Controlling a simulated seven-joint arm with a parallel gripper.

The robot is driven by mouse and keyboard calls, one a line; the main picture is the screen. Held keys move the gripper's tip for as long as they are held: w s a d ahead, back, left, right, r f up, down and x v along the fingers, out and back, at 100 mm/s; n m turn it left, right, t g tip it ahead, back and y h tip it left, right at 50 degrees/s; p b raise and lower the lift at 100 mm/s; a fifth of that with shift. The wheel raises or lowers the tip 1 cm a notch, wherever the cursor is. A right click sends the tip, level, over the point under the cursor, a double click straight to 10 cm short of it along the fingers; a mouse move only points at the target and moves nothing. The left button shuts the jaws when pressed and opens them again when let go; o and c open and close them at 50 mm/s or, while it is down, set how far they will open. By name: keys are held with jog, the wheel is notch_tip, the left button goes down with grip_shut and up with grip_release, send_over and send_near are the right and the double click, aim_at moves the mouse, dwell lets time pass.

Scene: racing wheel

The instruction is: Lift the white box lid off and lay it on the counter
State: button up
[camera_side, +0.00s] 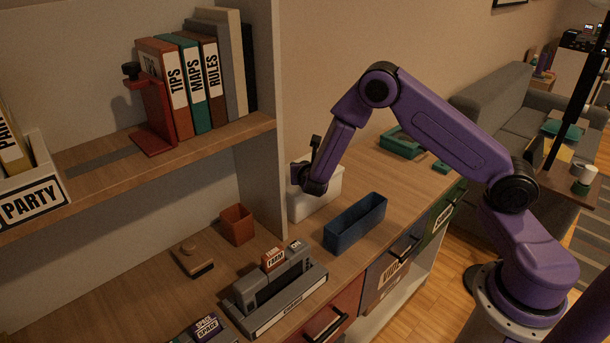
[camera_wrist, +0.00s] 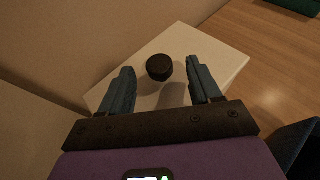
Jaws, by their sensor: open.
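The white box (camera_side: 318,204) stands on the wooden counter against the upright shelf panel in the side view, partly hidden behind my gripper. In the wrist view its white lid (camera_wrist: 215,58) fills the middle, with a round black knob (camera_wrist: 159,68) on top. My gripper (camera_wrist: 161,66) is open over the lid, one finger on each side of the knob, apart from it in the picture. In the side view my gripper (camera_side: 303,180) is right over the box. The height of the fingertips above the lid is hard to tell.
A blue open bin (camera_side: 356,222) stands just right of the white box. Green trays (camera_side: 401,143) lie farther back on the counter. An orange cup (camera_side: 237,224), a wooden block (camera_side: 193,260) and a grey rack (camera_side: 274,294) are in front. Bare counter (camera_side: 372,180) shows behind the bin.

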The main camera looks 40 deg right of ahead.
jog(key=shift+x, duration=0.85)
grip_shut()
